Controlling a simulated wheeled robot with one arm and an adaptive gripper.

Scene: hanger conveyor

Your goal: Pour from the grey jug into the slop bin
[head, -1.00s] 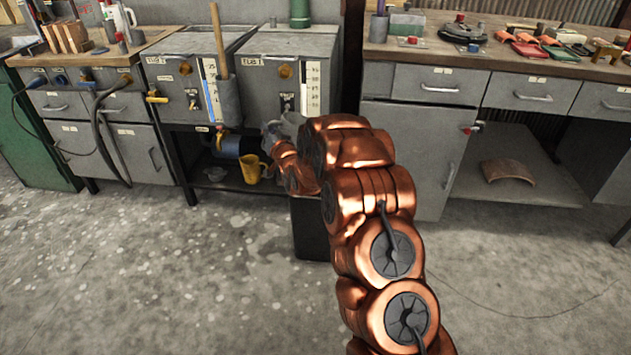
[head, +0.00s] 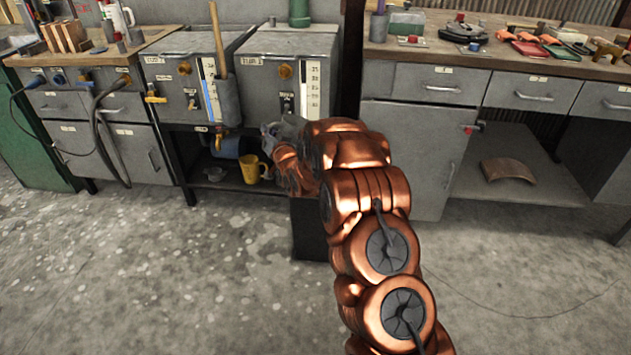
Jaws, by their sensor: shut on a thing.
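My gripper (head: 272,133) is at the end of my copper arm, in front of the right-hand grey tank. It is mostly hidden by my wrist. It is shut on a grey object that looks like the grey jug (head: 287,126), of which only a small part shows. The jug's tilt and contents cannot be made out. A dark, upright box that looks like the slop bin (head: 307,232) stands on the floor below my wrist. My arm covers its top, so its opening is hidden.
A yellow jug (head: 250,170) stands on the low shelf beneath the tanks, left of the bin. The right-hand tank (head: 268,62) is close behind my gripper. A grey cabinet (head: 405,160) stands to the right. The floor in front is clear.

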